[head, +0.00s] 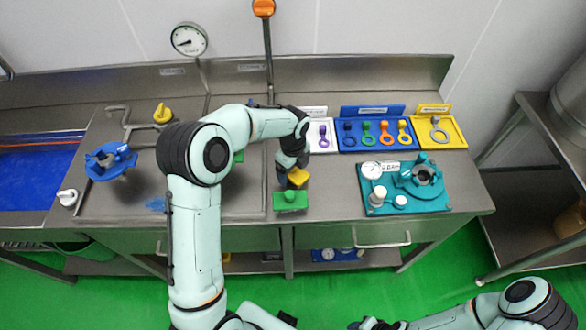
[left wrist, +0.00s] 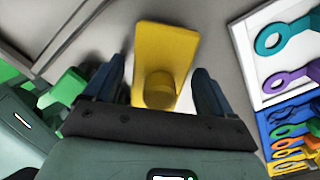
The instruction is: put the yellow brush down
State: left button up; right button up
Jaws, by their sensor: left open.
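The yellow brush (head: 299,177) is at the worktop (head: 335,192), just behind the green brush (head: 290,200). My left gripper (head: 288,168) is over it and partly hides it. In the left wrist view, the yellow brush (left wrist: 165,50) has its round knob between the two fingers of my left gripper (left wrist: 160,88). The fingers are open, with gaps on both sides of the knob. Whether its underside touches the steel is hidden. My right gripper (head: 375,323) is low at the bottom edge, cut off, and its jaws are unclear.
Blue (head: 348,148), white and yellow (head: 452,143) trays with ring-shaped parts stand at the back right. A teal tray (head: 380,208) with a gauge and fittings is to the right. A sink basin (head: 240,200) lies left. Bare steel lies between the green brush and teal tray.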

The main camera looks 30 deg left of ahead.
pick_arm(q)
notch_tip(320, 180, up, 12)
jog(key=shift+r+p, duration=0.15)
jog(key=shift+p, duration=0.45)
pick_arm(e)
jog(key=shift+w+r, duration=0.75)
jog(key=shift+r, duration=0.05)
jog(key=shift+s, duration=0.1)
